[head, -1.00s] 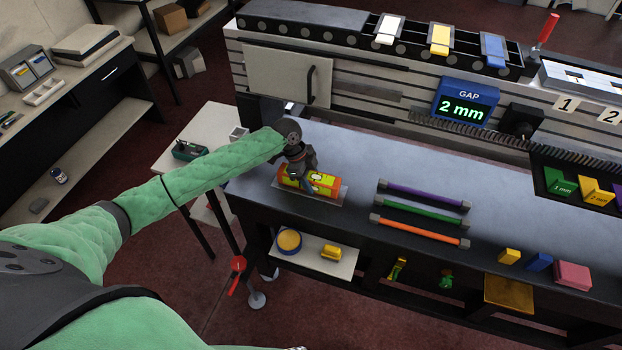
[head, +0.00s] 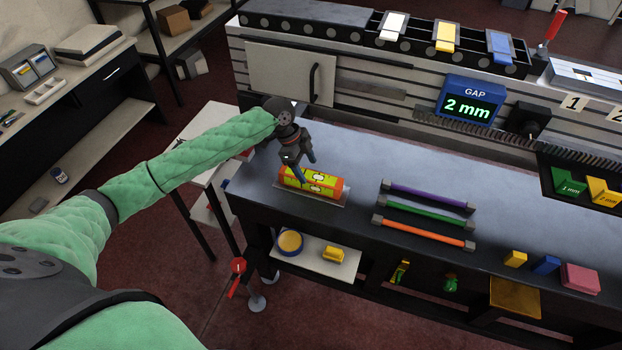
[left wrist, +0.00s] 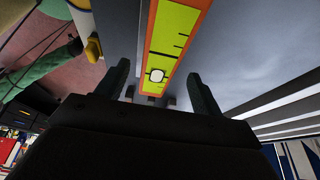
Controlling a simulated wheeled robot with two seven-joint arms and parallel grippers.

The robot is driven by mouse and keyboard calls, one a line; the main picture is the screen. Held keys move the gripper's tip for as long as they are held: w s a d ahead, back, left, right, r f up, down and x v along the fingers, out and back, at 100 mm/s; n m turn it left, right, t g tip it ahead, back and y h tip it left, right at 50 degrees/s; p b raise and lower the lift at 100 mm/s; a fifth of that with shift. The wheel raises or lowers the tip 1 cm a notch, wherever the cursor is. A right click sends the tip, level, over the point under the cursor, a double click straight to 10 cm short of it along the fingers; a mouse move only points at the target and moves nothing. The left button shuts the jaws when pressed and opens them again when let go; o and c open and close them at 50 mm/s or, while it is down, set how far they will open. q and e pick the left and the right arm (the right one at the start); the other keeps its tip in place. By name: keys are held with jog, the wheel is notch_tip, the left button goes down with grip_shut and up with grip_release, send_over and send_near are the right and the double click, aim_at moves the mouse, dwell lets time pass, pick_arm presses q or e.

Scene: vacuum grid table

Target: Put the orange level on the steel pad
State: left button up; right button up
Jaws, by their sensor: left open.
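The orange level (head: 325,184), with yellow-green faces and a vial, lies on the thin steel pad (head: 338,201) near the left front of the table. Its long side runs roughly along the pad. My left gripper (head: 306,168) is open and empty, just above and behind the level. In the left wrist view the level (left wrist: 172,40) stretches away beyond the two spread fingers of the left gripper (left wrist: 160,85), apart from them. My right gripper is not in view.
Purple, green and orange bars (head: 422,232) lie to the right of the level. Yellow, blue and pink blocks (head: 580,278) sit along the front edge. A machine with a gap display (head: 468,103) stands behind. The table between is clear.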

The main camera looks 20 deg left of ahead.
pick_arm(q)
jog(key=shift+b+v, duration=0.7)
jog(key=shift+v, duration=2.15)
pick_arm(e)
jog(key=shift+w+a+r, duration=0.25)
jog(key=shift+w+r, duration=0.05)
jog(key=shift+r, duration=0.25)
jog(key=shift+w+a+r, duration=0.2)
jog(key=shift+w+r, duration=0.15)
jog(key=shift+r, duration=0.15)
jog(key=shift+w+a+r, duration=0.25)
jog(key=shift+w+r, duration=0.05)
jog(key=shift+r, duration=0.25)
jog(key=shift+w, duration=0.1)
